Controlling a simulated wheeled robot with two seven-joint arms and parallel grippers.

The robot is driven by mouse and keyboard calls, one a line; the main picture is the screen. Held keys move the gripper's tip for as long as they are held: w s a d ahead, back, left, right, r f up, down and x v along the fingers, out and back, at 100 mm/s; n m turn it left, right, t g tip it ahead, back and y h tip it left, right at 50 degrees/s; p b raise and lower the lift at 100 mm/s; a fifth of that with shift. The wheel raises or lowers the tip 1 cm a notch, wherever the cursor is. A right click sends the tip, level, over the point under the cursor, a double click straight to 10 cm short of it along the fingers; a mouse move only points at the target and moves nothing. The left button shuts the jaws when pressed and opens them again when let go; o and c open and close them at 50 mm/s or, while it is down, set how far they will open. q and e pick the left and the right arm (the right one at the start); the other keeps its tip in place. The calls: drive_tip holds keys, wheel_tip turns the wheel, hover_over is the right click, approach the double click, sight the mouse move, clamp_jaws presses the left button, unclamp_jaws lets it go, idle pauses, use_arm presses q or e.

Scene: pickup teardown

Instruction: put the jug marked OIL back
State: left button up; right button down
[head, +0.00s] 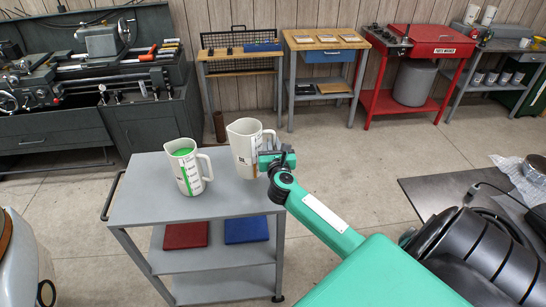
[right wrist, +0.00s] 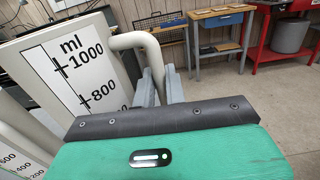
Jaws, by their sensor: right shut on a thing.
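A pale jug (head: 243,150) with a short dark marking that looks like OIL is at the right of the grey cart's top. In the right wrist view the jug (right wrist: 75,65) shows an ml scale and its handle (right wrist: 135,40). My right gripper (head: 276,160) is at the handle side, shut on the handle; its fingers also show in the right wrist view (right wrist: 160,88). The jug looks upright; I cannot tell whether its base touches the cart. A second jug (head: 186,168) with green showing on its side stands to its left. My left gripper is not in view.
The cart (head: 150,207) has a red box (head: 186,235) and a blue box (head: 246,229) on its shelf. A lathe (head: 80,75), benches (head: 325,40) and a red parts washer (head: 430,45) line the wall. A dark tabletop (head: 440,190) is at right. Open floor lies between.

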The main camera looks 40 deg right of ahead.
drive_tip(key=shift+f, duration=2.75)
drive_tip(key=c, duration=1.9)
unclamp_jaws()
drive_tip(key=shift+f, duration=0.2)
drive_tip(key=o, duration=0.4)
drive_tip(key=shift+o, duration=0.2)
drive_tip(key=shift+s+r, duration=0.1)
drive_tip(key=shift+r, duration=0.1)
